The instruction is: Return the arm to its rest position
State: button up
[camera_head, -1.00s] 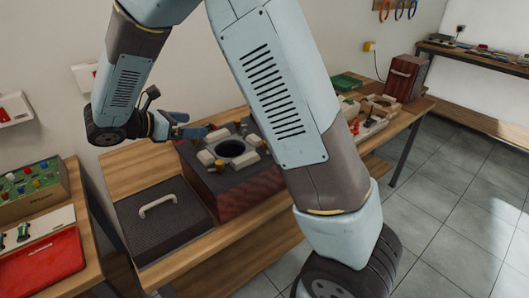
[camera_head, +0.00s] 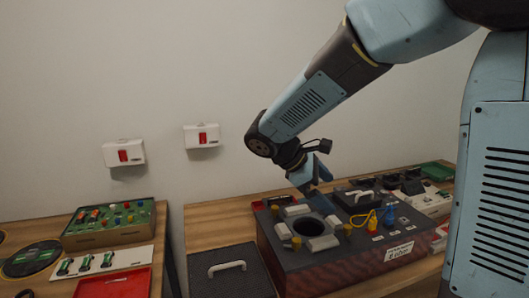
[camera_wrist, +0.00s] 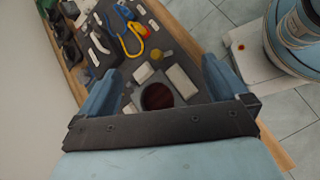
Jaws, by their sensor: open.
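My arm reaches in from the upper right in the head view. My gripper (camera_head: 318,193) points down above the dark box (camera_head: 300,262) with a round hole in its top. In the wrist view my gripper (camera_wrist: 160,90) has its two blue fingers wide apart, with nothing between them. The round hole (camera_wrist: 157,96) and pale blocks around it show beyond and below the fingers. The gripper appears apart from the box top.
A yellow loop (camera_head: 362,218) and a blue item (camera_head: 389,215) lie on the box. A dark handled lid (camera_head: 228,272) is left of it. The left table holds a green board (camera_head: 108,222) and a red tray (camera_head: 115,284). Two white wall boxes (camera_head: 201,136) hang behind.

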jog(key=s+d+r+m+t+y, duration=0.2)
jog(key=s+d+r+m+y, duration=0.1)
jog(key=s+m, duration=0.4)
jog(key=s+d+r+m+t+y, duration=0.2)
jog(key=s+d+r+m+y, duration=0.1)
jog(key=s+d+m+y, duration=0.2)
jog(key=shift+s+d+m+y, duration=0.35)
jog(key=shift+s+m, duration=0.95)
jog(key=shift+s, duration=1.1)
jog(key=shift+a, duration=0.1)
jog(key=shift+c, duration=0.2)
